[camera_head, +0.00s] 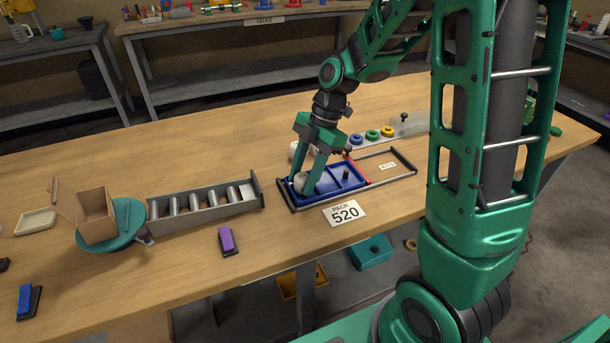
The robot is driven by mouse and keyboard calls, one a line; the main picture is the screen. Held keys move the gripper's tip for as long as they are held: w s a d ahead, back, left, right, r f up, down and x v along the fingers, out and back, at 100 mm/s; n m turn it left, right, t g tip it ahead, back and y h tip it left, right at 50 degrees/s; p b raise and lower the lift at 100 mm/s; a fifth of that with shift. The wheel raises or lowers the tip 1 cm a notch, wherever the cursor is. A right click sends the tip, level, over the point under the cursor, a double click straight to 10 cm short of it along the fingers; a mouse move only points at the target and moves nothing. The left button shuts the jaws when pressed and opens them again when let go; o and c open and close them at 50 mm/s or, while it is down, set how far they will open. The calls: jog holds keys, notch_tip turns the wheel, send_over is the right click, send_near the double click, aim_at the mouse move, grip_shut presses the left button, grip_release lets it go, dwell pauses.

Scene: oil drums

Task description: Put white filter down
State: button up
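My gripper (306,184) points down into the left part of a blue tray (350,183) on the wooden table. A white filter (300,182) is between its green fingertips, low in the tray. The fingers appear shut on it and hide part of it. I cannot tell whether its underside touches the tray floor. A small dark upright post (345,174) stands in the tray to the right of the gripper.
The tray sits in a dark frame beside a card reading "PACK 520" (345,213). Blue, green and yellow rings (372,134) lie behind. A grey roller rack (205,207) and a cardboard box (97,214) on a teal turntable stand left.

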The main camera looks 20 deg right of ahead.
jog(key=shift+r, duration=0.1)
jog(key=v, duration=1.2)
jog(key=s+d+f+m+h, duration=0.1)
jog(key=s+d+m, duration=0.3)
jog(key=s+m, duration=0.4)
jog(key=s+d+f+m+h, duration=0.1)
jog(key=s+d+m, duration=0.4)
jog(key=s+m, duration=0.3)
jog(key=s+d+f+m+t+h, duration=0.1)
jog(key=s+d+m, duration=0.3)
jog(key=s+m, duration=0.4)
jog(key=m+h, duration=0.1)
jog(key=m, duration=0.2)
jog(key=shift+s+d+f, duration=0.3)
jog(key=shift+s+d, duration=0.05)
jog(key=shift+w, duration=0.15)
